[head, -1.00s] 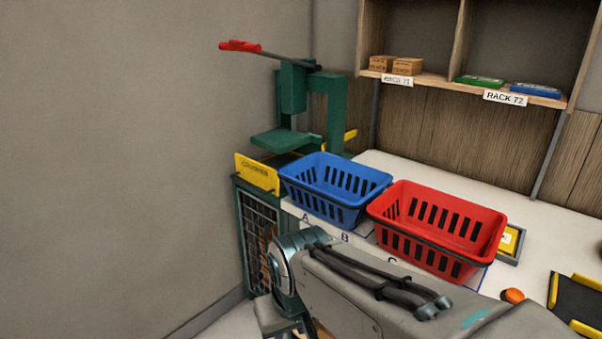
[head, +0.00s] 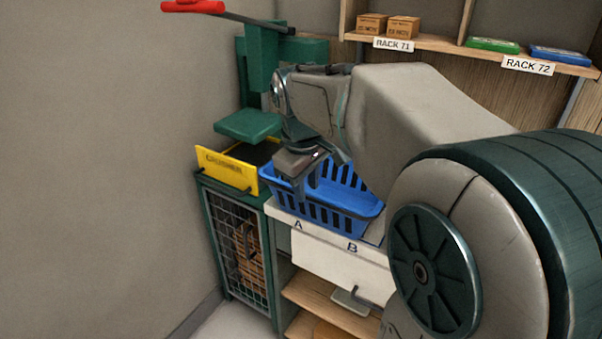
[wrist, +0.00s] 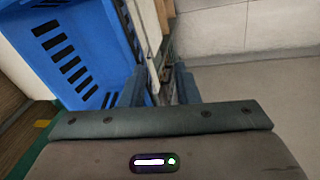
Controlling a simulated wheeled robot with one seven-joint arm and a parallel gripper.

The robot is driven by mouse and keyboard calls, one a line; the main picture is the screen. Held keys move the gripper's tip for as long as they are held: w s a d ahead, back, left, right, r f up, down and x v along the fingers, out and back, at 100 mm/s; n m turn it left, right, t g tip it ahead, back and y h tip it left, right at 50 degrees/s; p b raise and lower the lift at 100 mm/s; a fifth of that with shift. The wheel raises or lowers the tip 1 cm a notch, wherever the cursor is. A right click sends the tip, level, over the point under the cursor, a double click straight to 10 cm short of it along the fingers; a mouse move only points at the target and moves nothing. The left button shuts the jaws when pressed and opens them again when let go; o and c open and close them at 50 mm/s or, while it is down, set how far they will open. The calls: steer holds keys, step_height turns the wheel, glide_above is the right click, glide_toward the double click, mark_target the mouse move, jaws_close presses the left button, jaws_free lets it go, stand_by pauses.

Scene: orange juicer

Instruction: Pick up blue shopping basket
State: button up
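The blue shopping basket (head: 335,208) stands on the counter, partly hidden behind my arm and gripper in the head view. In the wrist view its slotted blue wall (wrist: 75,62) fills the upper left. My gripper (head: 316,180) is over the basket's left part, pointing down. In the wrist view my gripper (wrist: 158,88) is open, its fingers apart, with the left finger against or just by the basket wall and the right finger outside over the counter front. I cannot tell whether either finger touches the basket.
A green press with a red-tipped lever (head: 262,60) and a yellow-edged crusher box (head: 228,168) stand left of the basket. A rack shelf (head: 445,46) with small boxes is behind. Below the counter are a drawer and a mesh-front cabinet (head: 240,250). Floor shows in front.

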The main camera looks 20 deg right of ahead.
mark_target(314, 200)
steer(key=w+d+r+n, duration=0.2)
steer(key=w, duration=0.2)
steer(key=shift+h, duration=0.3)
steer(key=x, duration=0.8)
steer(key=shift+f+b, duration=0.35)
steer(key=shift+w+x, duration=0.2)
steer(key=shift+x, duration=1.15)
steer(key=shift+w+x, duration=0.15)
steer(key=shift+x, duration=1.2)
steer(key=shift+d+r, duration=0.15)
steer(key=shift+d, duration=0.05)
